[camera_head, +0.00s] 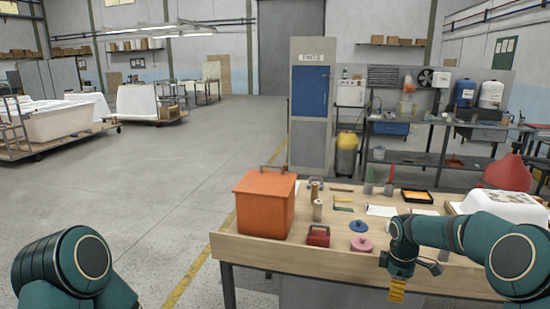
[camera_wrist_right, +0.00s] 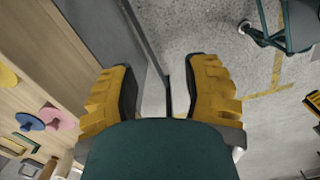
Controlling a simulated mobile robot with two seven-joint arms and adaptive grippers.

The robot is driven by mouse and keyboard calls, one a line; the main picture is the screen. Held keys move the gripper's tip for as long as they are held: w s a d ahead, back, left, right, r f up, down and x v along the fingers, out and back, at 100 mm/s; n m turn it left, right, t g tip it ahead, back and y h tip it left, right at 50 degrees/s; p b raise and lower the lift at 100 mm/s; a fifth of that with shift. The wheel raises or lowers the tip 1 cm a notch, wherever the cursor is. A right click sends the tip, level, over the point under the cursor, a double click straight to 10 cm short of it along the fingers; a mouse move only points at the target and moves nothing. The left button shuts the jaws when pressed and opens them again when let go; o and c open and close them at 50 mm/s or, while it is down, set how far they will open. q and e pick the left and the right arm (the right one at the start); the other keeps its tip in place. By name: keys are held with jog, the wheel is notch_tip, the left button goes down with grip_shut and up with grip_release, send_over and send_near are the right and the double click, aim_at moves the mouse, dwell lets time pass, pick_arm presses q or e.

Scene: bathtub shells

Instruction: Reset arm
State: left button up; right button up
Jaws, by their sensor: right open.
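My right gripper (camera_head: 397,291) hangs down at the front edge of the wooden table (camera_head: 330,260), with its arm coming in from the right. In the right wrist view my right gripper (camera_wrist_right: 163,78) shows two yellow ridged fingers spread wide apart, with nothing between them. The grey floor and a dark table leg show beyond the gap. My left arm (camera_head: 70,270) is folded at the bottom left of the head view, and its gripper is not seen there. A yellow and dark piece at the right edge of the wrist view may be part of my left gripper (camera_wrist_right: 314,102).
On the table are an orange lidded box (camera_head: 264,205), a small red box (camera_head: 317,236), a blue disc (camera_head: 359,226), a pink disc (camera_head: 361,244) and a white shell (camera_head: 505,204). A workbench (camera_head: 440,160) stands behind.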

jog(key=s+a+f+m+y, duration=0.2)
jog(key=s+a+f+m, duration=0.15)
jog(key=a+f, duration=0.4)
jog(key=s+a+f+m+y, duration=0.2)
jog(key=s+a+f, duration=0.35)
jog(key=a, duration=0.25)
jog(key=s+a+f+m+t, duration=0.1)
jog(key=s+a+m, duration=0.3)
jog(key=s, duration=0.4)
jog(key=s+a+f+m, duration=0.3)
jog(key=s+a+m, duration=0.1)
jog(key=s, duration=0.5)
jog(key=shift+s+f+m+t, duration=0.2)
jog(key=shift+f+m+t, duration=0.15)
jog(key=shift+f+t, duration=0.05)
